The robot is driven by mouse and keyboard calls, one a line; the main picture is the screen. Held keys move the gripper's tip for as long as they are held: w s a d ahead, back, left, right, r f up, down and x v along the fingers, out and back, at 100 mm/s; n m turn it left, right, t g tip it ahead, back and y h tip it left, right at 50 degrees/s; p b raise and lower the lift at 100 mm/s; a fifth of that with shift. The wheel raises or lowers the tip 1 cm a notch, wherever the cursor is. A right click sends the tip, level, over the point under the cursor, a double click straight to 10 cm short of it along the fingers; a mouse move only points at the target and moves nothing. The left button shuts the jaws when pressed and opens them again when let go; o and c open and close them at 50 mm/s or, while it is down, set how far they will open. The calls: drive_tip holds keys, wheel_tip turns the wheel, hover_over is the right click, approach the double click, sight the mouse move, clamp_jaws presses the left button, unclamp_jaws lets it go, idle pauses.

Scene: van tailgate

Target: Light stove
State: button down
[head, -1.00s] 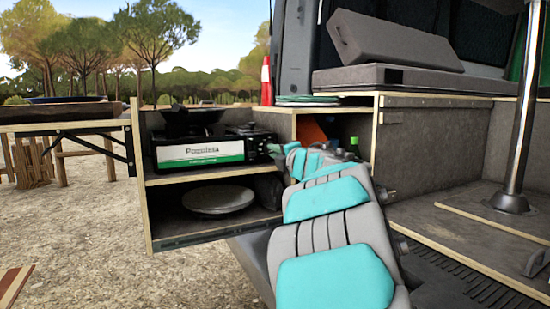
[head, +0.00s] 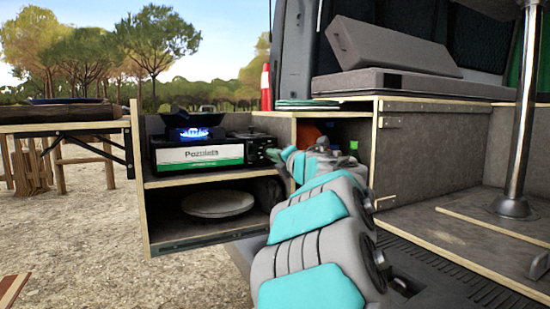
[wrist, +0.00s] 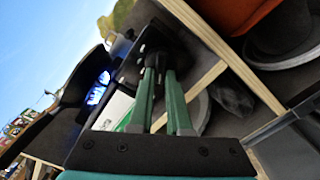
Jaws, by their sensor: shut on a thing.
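The portable stove (head: 200,155), black with a white and green front label, stands on the upper shelf of the pull-out unit. A blue flame (head: 188,133) burns on its burner, and it also shows in the wrist view (wrist: 98,88). A dark pan (head: 190,118) sits above the flame. My gripper (head: 274,154) is at the right end of the stove's front. In the wrist view its green fingers (wrist: 160,68) reach the stove's dark control panel and are shut on the stove knob, which the fingertips mostly hide.
A pale plate stack (head: 217,203) lies on the lower shelf, with a dark object beside it. Green plates (head: 308,102) rest on the counter to the right. An open compartment with an orange item (head: 309,133) is just right of my gripper.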

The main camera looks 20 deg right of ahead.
drive_tip(key=shift+f, duration=0.15)
drive_tip(key=c, duration=0.9)
unclamp_jaws()
drive_tip(key=shift+o, duration=0.2)
drive_tip(key=s, duration=0.7)
drive_tip(key=shift+s+p, duration=0.35)
drive_tip(key=shift+s, duration=0.05)
drive_tip(key=shift+d, duration=0.1)
